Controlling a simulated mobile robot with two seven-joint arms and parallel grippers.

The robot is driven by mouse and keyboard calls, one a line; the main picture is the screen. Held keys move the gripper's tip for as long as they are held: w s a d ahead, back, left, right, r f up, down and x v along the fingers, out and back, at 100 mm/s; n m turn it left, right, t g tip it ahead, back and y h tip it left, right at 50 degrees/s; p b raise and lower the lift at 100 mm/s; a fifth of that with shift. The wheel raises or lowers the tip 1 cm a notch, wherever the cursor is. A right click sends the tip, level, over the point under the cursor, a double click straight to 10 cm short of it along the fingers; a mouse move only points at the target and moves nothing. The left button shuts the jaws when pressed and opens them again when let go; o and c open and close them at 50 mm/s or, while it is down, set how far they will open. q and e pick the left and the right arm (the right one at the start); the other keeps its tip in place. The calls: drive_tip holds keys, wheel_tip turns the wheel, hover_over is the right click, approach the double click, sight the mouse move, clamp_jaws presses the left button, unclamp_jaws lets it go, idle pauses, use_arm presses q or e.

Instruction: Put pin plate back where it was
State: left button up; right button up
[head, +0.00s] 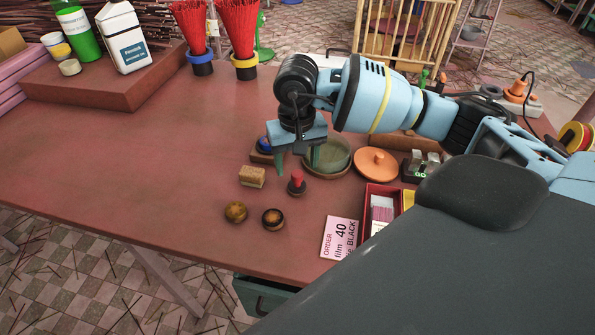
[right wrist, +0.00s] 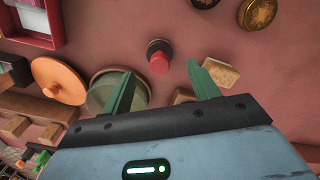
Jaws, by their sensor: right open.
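Two small round discs that may include the pin plate lie on the red-brown table: a brass-coloured one (head: 236,211) and a dark-rimmed one with a golden face (head: 273,218). Which, if either, is the pin plate I cannot tell. A small dark round piece with a red knob (head: 297,185) stands behind them; it also shows in the right wrist view (right wrist: 159,58). My right gripper (head: 297,162) is open and empty, pointing down above the table just behind the red-knobbed piece. Its two green fingers (right wrist: 160,76) are wide apart. My left gripper is out of view.
A wooden block (head: 252,177) lies left of the red-knobbed piece. A greenish round dish (head: 333,157), an orange lid (head: 376,165) and a red box (head: 369,200) stand to the right. A pink order card (head: 340,238) lies at the front. The table's left middle is clear.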

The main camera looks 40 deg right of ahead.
sight(297, 173)
wheel_tip(297, 173, up, 8)
idle(0.8)
idle(0.5)
